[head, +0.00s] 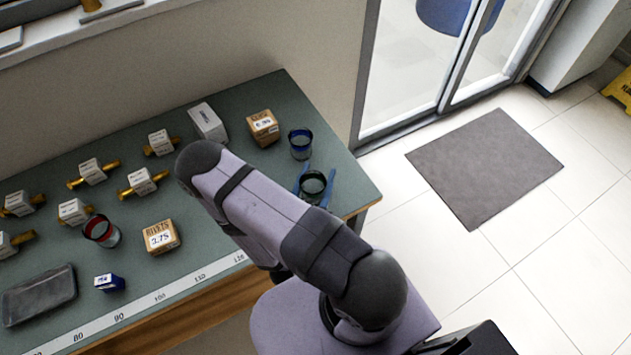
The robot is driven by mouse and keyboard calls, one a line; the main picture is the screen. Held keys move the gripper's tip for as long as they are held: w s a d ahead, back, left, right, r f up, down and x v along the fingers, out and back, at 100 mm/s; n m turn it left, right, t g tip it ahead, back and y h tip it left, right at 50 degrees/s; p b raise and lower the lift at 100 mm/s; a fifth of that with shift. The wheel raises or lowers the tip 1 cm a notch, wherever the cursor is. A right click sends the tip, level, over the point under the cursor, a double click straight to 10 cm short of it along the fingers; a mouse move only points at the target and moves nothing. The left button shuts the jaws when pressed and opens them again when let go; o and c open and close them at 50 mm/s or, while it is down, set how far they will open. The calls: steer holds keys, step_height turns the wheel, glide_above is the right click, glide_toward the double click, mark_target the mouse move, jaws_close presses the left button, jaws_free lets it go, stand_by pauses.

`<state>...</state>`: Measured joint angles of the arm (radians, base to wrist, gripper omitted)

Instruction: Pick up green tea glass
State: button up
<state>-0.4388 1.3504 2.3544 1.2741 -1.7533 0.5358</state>
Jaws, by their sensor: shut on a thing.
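The green tea glass (312,184) is near the right end of the green-topped workbench, with its dark green rim facing up. My gripper (314,183) has its blue fingers on either side of this glass and is shut on it. The glass looks upright. Its lower part is partly hidden, and I cannot tell whether it touches the bench top. A blue-rimmed glass (300,144) stands just behind it, apart from my gripper. A red-rimmed glass (101,231) stands farther left on the bench.
A cardboard box (263,128) and a white box (208,122) stand behind my arm. Another labelled box (161,237), a small blue box (109,283), a grey tray (39,296) and several brass fittings with tags occupy the left. The bench's right corner (355,190) is clear.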

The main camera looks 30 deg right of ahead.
step_height(320, 180, up, 10)
steer(key=p, duration=0.3)
stand_by(0.3)
steer(key=shift+f, duration=0.1)
